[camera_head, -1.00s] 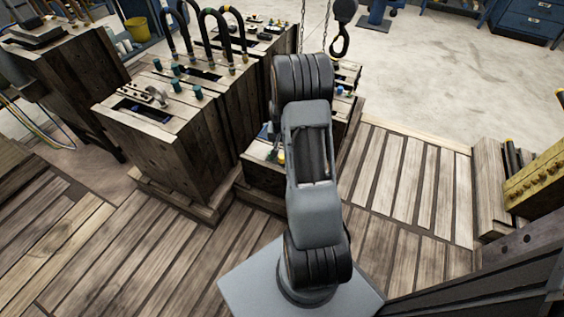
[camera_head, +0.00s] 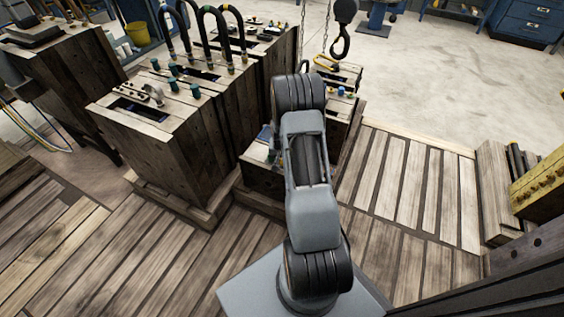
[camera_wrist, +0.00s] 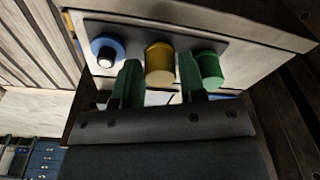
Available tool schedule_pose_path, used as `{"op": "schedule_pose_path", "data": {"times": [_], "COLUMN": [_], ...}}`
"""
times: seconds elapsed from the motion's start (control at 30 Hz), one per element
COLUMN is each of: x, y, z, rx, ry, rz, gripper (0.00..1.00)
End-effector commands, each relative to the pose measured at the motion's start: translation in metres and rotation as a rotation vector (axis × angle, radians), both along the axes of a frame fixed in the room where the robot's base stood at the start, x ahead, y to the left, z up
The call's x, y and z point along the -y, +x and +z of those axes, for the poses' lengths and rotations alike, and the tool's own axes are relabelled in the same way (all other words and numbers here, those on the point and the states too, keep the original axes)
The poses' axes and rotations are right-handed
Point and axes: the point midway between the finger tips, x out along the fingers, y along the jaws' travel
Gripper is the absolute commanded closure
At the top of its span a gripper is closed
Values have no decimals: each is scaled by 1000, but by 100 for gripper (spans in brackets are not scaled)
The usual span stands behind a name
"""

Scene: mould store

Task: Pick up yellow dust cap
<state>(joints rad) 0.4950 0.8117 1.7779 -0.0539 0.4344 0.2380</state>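The yellow dust cap (camera_wrist: 160,64) sits on a dark plate on a pale wooden face in the wrist view, between a blue cap and a green cap. My gripper (camera_wrist: 158,76) has two green fingers, one on each side of the yellow cap, with the cap in the gap between them. The fingers look apart, and I cannot tell whether either touches the cap. In the head view my arm hides the gripper and the yellow cap.
The blue cap (camera_wrist: 106,50) is close left of the left finger, and the green cap (camera_wrist: 208,68) is right beside the right finger. In the head view, a wooden mould block (camera_head: 165,150) stands left of my arm. A dark hook (camera_head: 341,38) hangs behind it. Slatted flooring (camera_head: 410,185) is clear at right.

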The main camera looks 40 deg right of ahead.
Motion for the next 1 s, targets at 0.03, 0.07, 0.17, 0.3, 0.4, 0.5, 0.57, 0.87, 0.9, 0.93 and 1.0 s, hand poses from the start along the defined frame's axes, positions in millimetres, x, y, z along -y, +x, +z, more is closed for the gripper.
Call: {"op": "schedule_pose_path", "data": {"times": [0.03,0.07,0.17,0.3,0.4,0.5,0.57,0.87,0.9,0.93,1.0], "x": [0,0,0,0,0,0,0,0,0,0,0], "y": [0,0,0,0,0,0,0,0,1,1,1], "z": [-1,-1,0,0,0,0,0,7,11,14,23], "rx": [1,1,1,1,1,1,1,1,2,2,2], "ry": [-1,-1,-1,-1,-1,-1,-1,-1,-1,-1,-1], "rz": [0,0,0,0,0,0,0,0,0,0,0], "gripper": [62,62,62,73,83,92,92,92,92,92,92]}}
